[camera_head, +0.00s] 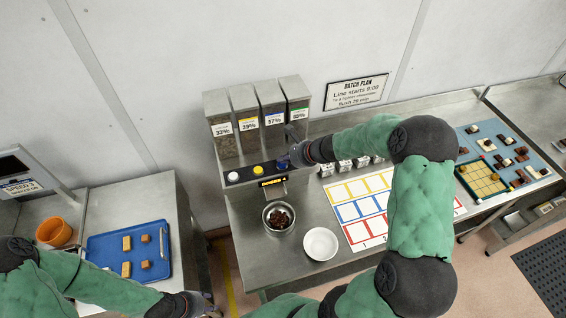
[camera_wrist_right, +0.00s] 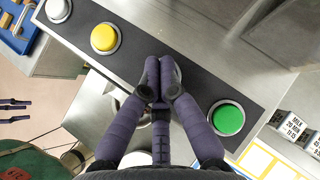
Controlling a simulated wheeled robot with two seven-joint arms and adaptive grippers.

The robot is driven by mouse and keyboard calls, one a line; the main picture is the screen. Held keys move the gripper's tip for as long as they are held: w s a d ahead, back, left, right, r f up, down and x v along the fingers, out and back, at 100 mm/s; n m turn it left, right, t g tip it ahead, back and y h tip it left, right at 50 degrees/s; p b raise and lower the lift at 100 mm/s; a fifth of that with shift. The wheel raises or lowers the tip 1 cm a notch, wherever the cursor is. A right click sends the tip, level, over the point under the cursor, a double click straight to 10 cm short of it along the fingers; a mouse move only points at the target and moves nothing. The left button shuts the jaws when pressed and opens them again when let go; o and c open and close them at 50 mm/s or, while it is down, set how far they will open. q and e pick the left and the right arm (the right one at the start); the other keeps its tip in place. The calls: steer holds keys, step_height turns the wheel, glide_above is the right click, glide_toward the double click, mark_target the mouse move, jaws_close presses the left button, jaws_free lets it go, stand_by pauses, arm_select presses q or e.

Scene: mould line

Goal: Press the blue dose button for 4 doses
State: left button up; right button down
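The dose panel (camera_head: 245,178) is a dark strip with a row of coloured buttons below several hoppers. The blue button (camera_head: 282,165) shows partly beside my right gripper (camera_head: 293,158). In the wrist view, my right gripper (camera_wrist_right: 160,75) has its fingers drawn together over the place between the yellow button (camera_wrist_right: 104,38) and the green button (camera_wrist_right: 228,119). They hide the blue button there, and I cannot tell whether they touch it. A metal bowl (camera_head: 268,222) with brown pieces stands under the dispenser. My left gripper (camera_head: 203,303) is low at the left, its fingers apart and empty.
A white button (camera_head: 233,177) is at the panel's left end. A small lit display (camera_head: 272,182) is below the buttons. A white dish (camera_head: 320,244) stands right of the bowl, before a coloured grid mat (camera_head: 356,232). A blue tray (camera_head: 103,245) lies at the left.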

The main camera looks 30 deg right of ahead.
mark_target(284, 165)
steer(key=shift+r+p, duration=2.4)
steer(key=shift+r, duration=0.65)
step_height(284, 165, down, 5)
steer(key=b, duration=0.4)
steer(key=shift+f, duration=0.1)
steer(key=shift+f+b, duration=0.45)
steer(key=shift+b, duration=0.3)
steer(key=shift+f, duration=0.1)
stand_by(1.2)
